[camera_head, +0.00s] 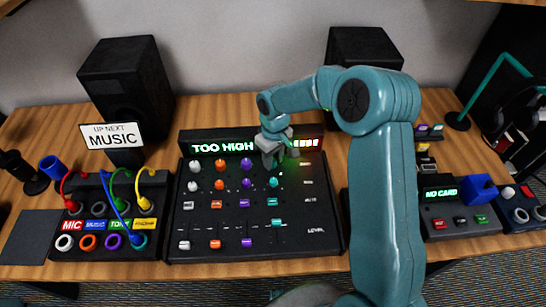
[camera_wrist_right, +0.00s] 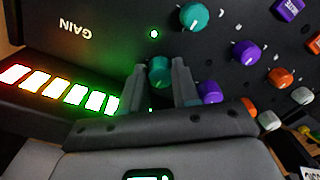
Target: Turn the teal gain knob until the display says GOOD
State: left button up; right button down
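The display (camera_head: 222,147) at the top of the mixer reads TOO HIGH, with a row of lit bars at its right. The teal gain knob (camera_wrist_right: 159,70) is between the fingers of my right gripper (camera_wrist_right: 160,78) in the wrist view. The fingers flank it closely with no clear gap, so the gripper looks shut on it. In the head view my right gripper (camera_head: 272,158) points down at the top of the teal column and hides this knob. A second teal knob (camera_head: 273,182) is just below it. My left gripper is not in view.
White, orange and purple knobs (camera_head: 246,165) stand left of the gripper, the nearest purple one (camera_wrist_right: 209,91) close to a finger. Faders and buttons lie lower on the mixer (camera_head: 180,255). A cable box (camera_head: 90,250) is left; a NO CARD device (camera_head: 440,194) is right.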

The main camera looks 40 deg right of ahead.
jog(key=n, duration=0.4)
jog(key=shift+n, duration=0.4)
jog(key=c, duration=0.8)
grip_release()
